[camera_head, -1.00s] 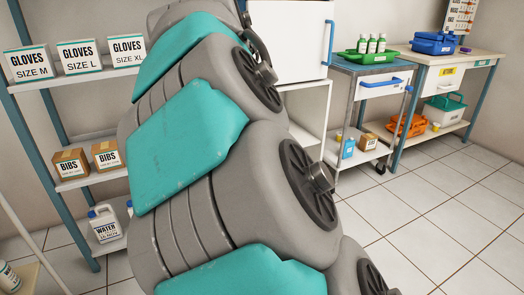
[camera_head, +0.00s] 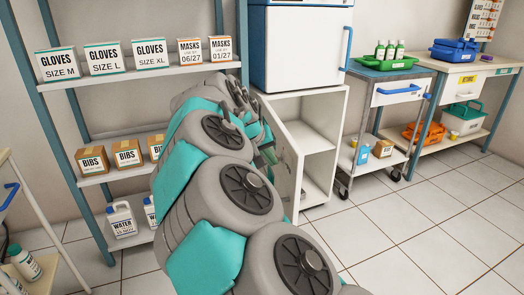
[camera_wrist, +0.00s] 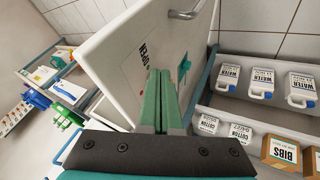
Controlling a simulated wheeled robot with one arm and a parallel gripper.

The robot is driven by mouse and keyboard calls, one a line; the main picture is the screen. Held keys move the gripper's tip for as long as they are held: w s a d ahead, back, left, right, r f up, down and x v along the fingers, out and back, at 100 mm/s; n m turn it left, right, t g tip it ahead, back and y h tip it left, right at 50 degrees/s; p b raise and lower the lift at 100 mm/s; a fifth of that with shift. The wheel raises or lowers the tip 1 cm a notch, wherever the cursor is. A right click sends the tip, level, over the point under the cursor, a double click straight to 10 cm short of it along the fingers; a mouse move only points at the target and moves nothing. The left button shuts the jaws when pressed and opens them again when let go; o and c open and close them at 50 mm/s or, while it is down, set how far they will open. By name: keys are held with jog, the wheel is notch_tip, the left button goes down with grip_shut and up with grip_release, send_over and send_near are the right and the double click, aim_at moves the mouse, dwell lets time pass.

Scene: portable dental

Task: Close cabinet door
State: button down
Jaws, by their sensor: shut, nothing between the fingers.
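The white cabinet (camera_head: 318,135) stands under a white fridge-like unit, with its open shelves showing. Its white door (camera_head: 291,180) stands swung open at the left side, partly hidden by my arm. In the wrist view the door (camera_wrist: 125,45) fills the upper middle, with a metal handle, dark lettering and a small teal patch on its face. My gripper (camera_wrist: 160,85) has its green fingers together and empty, in front of the door's lettered face. Whether they touch it I cannot tell. In the head view my gripper (camera_head: 268,152) is small beside the door and partly hidden.
A shelf rack (camera_head: 140,75) with glove, mask and bib boxes stands close at the left of my arm. A wheeled cart (camera_head: 385,100) with a green tray and a bench (camera_head: 468,68) stand at the right. The tiled floor (camera_head: 420,220) at front right is clear.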

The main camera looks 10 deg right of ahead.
aim_at(289, 164)
jog(key=shift+w+d+r, duration=0.1)
jog(key=shift+d+r, duration=0.05)
jog(key=shift+d, duration=1.45)
